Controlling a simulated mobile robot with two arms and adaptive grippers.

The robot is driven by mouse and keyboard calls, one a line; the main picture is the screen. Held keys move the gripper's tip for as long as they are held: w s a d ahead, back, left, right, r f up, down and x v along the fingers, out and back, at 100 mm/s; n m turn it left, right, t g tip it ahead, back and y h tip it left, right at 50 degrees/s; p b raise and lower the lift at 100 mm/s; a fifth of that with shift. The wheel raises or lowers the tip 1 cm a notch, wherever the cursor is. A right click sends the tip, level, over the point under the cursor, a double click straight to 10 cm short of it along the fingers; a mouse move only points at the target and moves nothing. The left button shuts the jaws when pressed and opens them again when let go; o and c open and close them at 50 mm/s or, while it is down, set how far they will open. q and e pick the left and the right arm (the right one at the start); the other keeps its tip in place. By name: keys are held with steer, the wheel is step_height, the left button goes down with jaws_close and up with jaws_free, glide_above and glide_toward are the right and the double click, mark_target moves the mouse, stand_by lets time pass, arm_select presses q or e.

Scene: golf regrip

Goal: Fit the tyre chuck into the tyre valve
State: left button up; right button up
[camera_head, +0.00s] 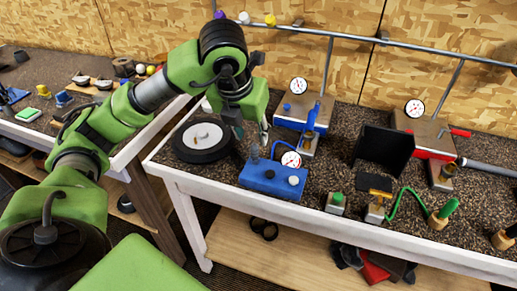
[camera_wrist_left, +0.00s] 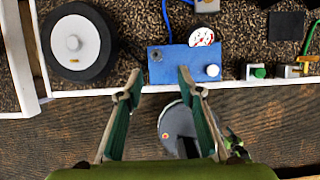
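A black tyre (camera_head: 203,140) with a pale hub and a small stub lies at the left of the workbench. It also shows in the wrist view (camera_wrist_left: 76,44). A blue box (camera_head: 268,182) with a dial, a white knob and a dark round fitting sits to its right; it is also in the wrist view (camera_wrist_left: 184,66). A blue hose (camera_head: 281,143) runs behind the box. I cannot tell which part is the tyre chuck or the valve. My left gripper (camera_wrist_left: 158,80) is open and empty, above the bench's front edge by the blue box. My right gripper is out of view.
Gauge stands (camera_head: 301,110) stand behind the box. A black panel (camera_head: 384,152), a green-knobbed block (camera_head: 336,203) and a green hose (camera_head: 403,196) are to the right. A metal rail (camera_head: 340,35) runs along the wall. A lower wooden shelf (camera_head: 237,240) lies beneath the bench.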

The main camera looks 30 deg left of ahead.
mark_target(253, 147)
arm_select(q)
steer(key=x, duration=0.5)
steer(key=shift+f, duration=0.2)
steer(key=shift+f+p, duration=0.2)
steer(key=shift+p, duration=0.1)
steer(key=shift+w+a+f+p, duration=0.2)
steer(key=shift+f+p, duration=0.1)
steer(key=shift+f, duration=0.05)
steer(key=shift+w+a+f+p, duration=0.2)
steer(key=shift+f+p, duration=0.1)
steer(key=shift+f, duration=0.1)
steer(key=x, duration=0.2)
steer(key=shift+w+a+f+p, duration=0.1)
steer(key=shift+w+f+p, duration=0.1)
steer(key=shift+p, duration=0.1)
steer(key=shift+w+f, duration=0.15)
steer(key=shift+f, duration=0.25)
steer(key=shift+c, duration=0.4)
jaws_close()
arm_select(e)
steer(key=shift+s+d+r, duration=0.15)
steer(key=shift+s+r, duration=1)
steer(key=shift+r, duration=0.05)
